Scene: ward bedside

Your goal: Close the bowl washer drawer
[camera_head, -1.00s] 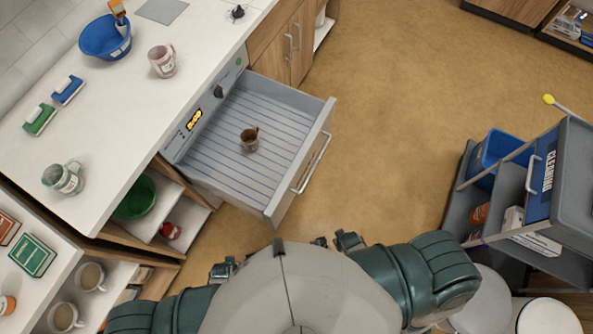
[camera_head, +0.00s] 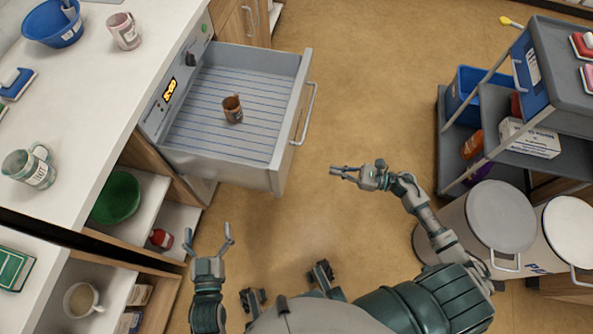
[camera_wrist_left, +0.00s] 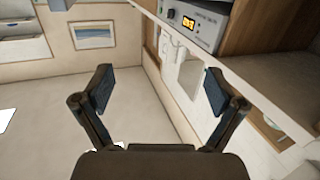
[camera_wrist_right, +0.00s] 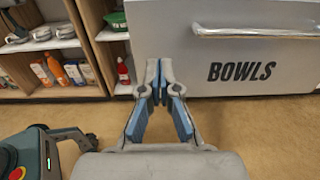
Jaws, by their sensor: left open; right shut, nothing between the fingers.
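The bowl washer drawer (camera_head: 237,100) is pulled out from under the counter in the head view. A brown cup (camera_head: 233,108) stands on its slatted floor. The drawer's front carries a bar handle (camera_head: 306,114); in the right wrist view the front (camera_wrist_right: 280,75) reads "BOWLS" below the handle (camera_wrist_right: 262,31). My right gripper (camera_head: 334,171) is shut and empty, to the right of the drawer front and apart from the handle in the head view. My left gripper (camera_head: 208,236) is open and empty, below the drawer near the shelves.
The washer's control panel (camera_head: 173,84) has a lit display. The counter (camera_head: 80,110) at left holds a blue bowl (camera_head: 53,22) and mugs. A cleaning cart (camera_head: 560,75) and lidded bins (camera_head: 500,215) stand at right.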

